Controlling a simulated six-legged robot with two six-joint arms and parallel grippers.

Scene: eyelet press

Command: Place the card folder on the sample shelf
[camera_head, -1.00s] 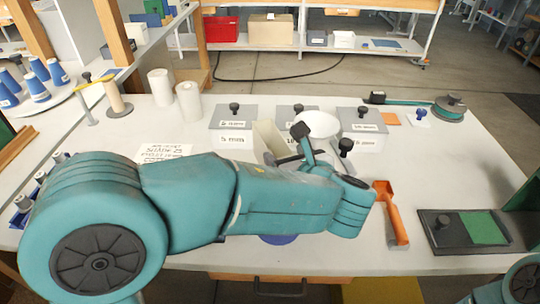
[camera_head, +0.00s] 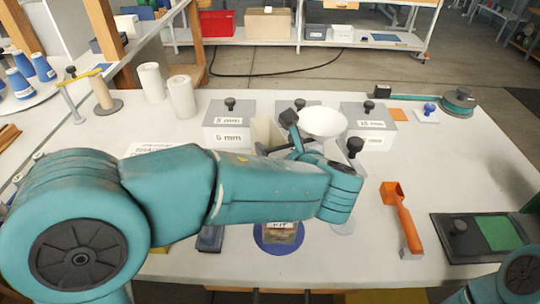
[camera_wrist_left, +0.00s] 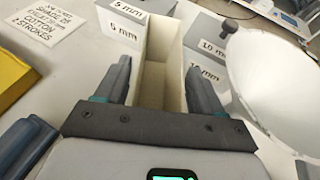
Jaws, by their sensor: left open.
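A cream, open-topped upright sleeve (camera_head: 266,132) stands on the table beside the 5 mm box; it looks like the card folder, but I cannot be sure. In the left wrist view the sleeve (camera_wrist_left: 152,80) lies between the two fingers of my left gripper (camera_wrist_left: 158,70). The fingers are apart, one on each side, and I see no grip on it. In the head view my left gripper (camera_head: 292,132) is partly hidden by its own wrist. A white shelf unit (camera_head: 375,42) stands at the back; I cannot tell whether it is the sample shelf. My right gripper is out of view.
Grey-lidded boxes, including the 5 mm box (camera_head: 228,136), stand near the sleeve, with a white bowl (camera_head: 323,121) close by. White rolls (camera_head: 182,97) stand at left. An orange-handled tool (camera_head: 404,218) and a dark plate (camera_head: 462,250) lie at right.

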